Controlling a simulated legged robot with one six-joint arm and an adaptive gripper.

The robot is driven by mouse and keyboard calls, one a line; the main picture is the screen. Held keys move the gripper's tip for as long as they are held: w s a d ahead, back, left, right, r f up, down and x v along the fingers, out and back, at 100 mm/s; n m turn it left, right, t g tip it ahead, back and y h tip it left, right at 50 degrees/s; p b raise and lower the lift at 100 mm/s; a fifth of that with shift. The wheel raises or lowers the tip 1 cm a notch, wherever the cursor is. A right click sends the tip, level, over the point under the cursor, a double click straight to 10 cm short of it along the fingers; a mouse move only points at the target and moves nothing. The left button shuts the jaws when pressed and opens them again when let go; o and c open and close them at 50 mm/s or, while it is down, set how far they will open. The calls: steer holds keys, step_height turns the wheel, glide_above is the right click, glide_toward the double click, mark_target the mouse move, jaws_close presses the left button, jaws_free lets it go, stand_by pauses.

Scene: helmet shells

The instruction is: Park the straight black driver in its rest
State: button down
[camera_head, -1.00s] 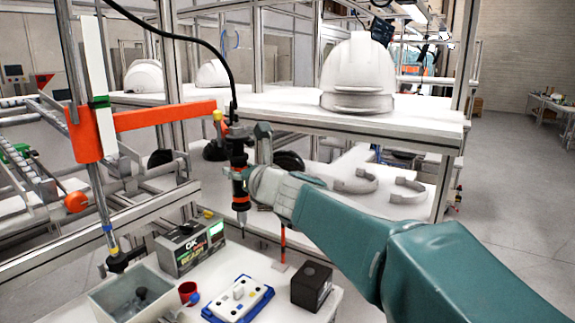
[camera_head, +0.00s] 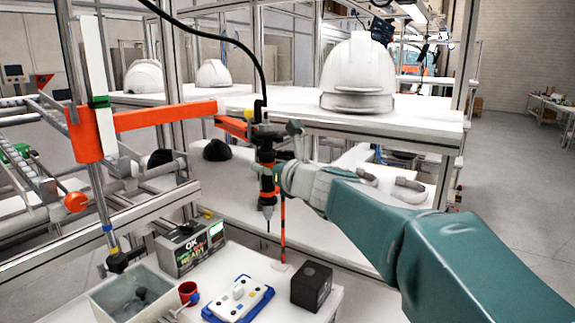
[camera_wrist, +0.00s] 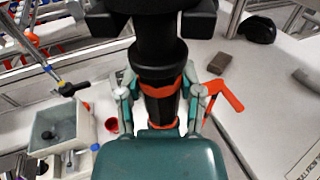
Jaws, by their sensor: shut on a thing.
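The straight black driver (camera_head: 267,184), with orange bands, hangs upright from an orange jointed arm (camera_head: 160,115), with a black cable rising from its top. My gripper (camera_head: 276,180) is shut around its body from the right. In the wrist view, the driver (camera_wrist: 155,45) stands between both fingers (camera_wrist: 160,105). Its tip (camera_head: 267,212) is in the air above the bench. A slim orange post (camera_head: 283,225) on a small white base stands just behind and right of the driver. I cannot tell for sure whether this post is the rest; the tip is not in anything.
On the front bench are a grey bin (camera_head: 112,298), a red cup (camera_head: 188,291), a control box with a lit display (camera_head: 190,247), a blue-edged white plate (camera_head: 238,298) and a dark block (camera_head: 311,286). White helmets (camera_head: 358,75) stand on the shelf behind.

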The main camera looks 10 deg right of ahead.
steer(key=d, duration=0.1)
steer(key=w+d, duration=0.1)
steer(key=d, duration=0.3)
steer(key=shift+w+d, duration=0.25)
steer(key=shift+w, duration=0.15)
steer(key=w, duration=0.6)
steer(key=shift+w, duration=0.2)
stand_by(0.3)
steer(key=shift+c, duration=0.8)
jaws_free()
